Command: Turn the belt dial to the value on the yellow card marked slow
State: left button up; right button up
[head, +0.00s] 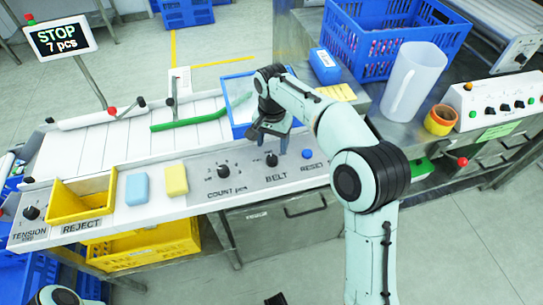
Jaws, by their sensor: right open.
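The belt dial (271,159) is a small black knob on the grey front panel, above the word BELT. My right gripper (270,141) is open and points down just above and behind the dial, with its fingers apart. I cannot tell whether a finger touches the dial. The dial's pointer and scale are too small to read. A yellow card (337,92) lies on the metal surface behind my right arm; its writing is not legible. My left gripper does not show.
The count dial (223,171) is left of the belt dial and the blue RESET button (307,153) right of it. Blue and yellow sponges (176,180) and a yellow reject bin (82,199) sit further left. A pitcher (413,80) stands right. The sign reads STOP, 7 pcs.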

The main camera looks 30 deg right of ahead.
aim_at(272, 158)
notch_tip(272, 158, down, 7)
jog(key=shift+r+b, duration=0.2)
jog(key=shift+b, duration=0.2)
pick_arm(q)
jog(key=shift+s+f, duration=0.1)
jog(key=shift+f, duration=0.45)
pick_arm(e)
jog(key=c, duration=1)
jog(key=shift+c, duration=0.2)
